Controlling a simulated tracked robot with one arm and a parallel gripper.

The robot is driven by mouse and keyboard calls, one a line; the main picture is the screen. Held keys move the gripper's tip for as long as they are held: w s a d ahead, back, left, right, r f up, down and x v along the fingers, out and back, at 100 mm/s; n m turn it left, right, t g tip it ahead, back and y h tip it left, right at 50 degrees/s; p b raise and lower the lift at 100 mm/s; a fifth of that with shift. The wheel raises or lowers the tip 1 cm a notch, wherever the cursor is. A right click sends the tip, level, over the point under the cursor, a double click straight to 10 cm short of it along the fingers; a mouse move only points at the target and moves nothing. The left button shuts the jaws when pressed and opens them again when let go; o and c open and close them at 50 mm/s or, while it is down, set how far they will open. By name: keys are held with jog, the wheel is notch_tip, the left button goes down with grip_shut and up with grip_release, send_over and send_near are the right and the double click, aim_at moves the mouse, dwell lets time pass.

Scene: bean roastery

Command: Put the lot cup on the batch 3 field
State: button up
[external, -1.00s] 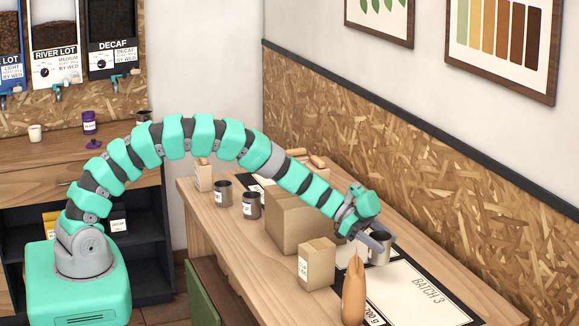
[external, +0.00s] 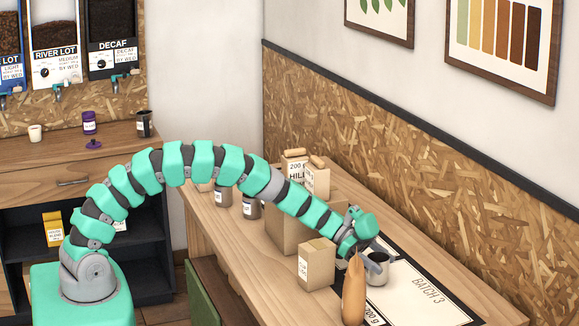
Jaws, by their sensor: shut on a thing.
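The lot cup, a small grey metal cup (external: 377,272) with a dark inside, is at the left part of the batch 3 field (external: 429,302), a white sheet with a black border and the words BATCH 3. My gripper (external: 374,251) is shut on the cup near its rim. The cup looks upright and low over the white sheet; whether its base touches the sheet is hard to tell.
Two grey cups (external: 223,197) and labelled bags (external: 316,180) stand farther back. The field's right part is clear.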

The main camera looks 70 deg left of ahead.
jog(key=shift+f, duration=0.5)
dwell(0.4)
jog(key=o, duration=1.2)
jog(key=shift+r, duration=0.1)
